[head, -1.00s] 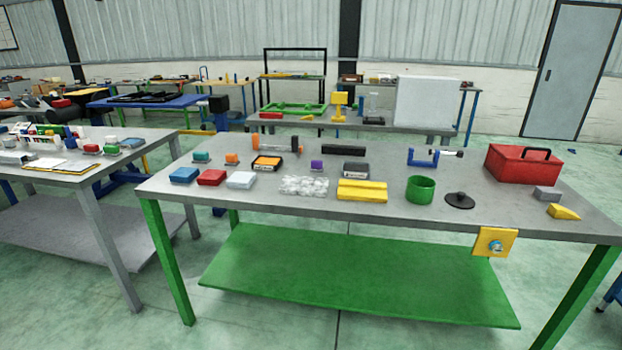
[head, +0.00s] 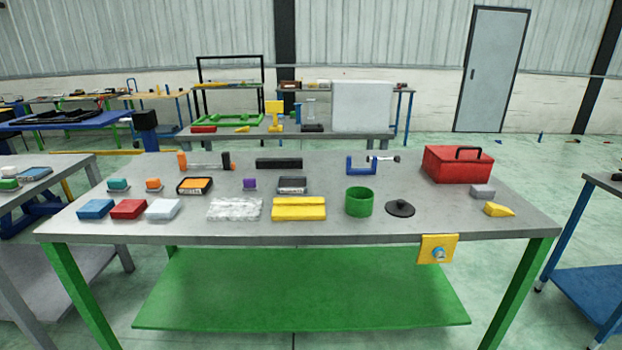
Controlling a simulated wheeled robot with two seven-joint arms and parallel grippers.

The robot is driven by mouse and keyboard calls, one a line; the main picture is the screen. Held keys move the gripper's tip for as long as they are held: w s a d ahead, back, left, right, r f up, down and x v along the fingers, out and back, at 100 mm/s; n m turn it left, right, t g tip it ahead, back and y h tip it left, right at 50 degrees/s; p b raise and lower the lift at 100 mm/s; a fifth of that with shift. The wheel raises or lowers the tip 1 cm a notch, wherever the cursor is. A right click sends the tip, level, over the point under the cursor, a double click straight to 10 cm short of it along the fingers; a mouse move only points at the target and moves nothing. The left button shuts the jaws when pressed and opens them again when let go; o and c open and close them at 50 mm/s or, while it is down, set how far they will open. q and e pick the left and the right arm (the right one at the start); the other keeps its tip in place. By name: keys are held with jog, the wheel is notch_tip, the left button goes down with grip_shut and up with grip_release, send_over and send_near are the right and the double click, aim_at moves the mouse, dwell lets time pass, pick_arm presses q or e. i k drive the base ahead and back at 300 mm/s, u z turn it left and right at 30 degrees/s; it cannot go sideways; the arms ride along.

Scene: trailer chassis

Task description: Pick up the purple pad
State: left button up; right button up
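A small purple pad (head: 250,184) sits on the grey workbench (head: 385,228), a little left of the middle of its top. It lies between a black-framed orange tray on its left and a dark grey box on its right. Nothing covers it in the head view. Neither of my grippers shows in this view.
Near the pad are the orange tray (head: 195,185), dark grey box (head: 292,185), white bubbly sheet (head: 235,209), yellow block (head: 299,208) and black bar (head: 279,163). A green cup (head: 359,201) and red toolbox (head: 458,164) stand right. A yellow plate (head: 437,249) hangs at the front edge.

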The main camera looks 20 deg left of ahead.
aim_at(249, 184)
jog(key=z, duration=0.45)
jog(key=i, duration=0.85)
jog(key=u, duration=0.55)
jog(key=i, duration=0.75)
jog(key=u, duration=0.75)
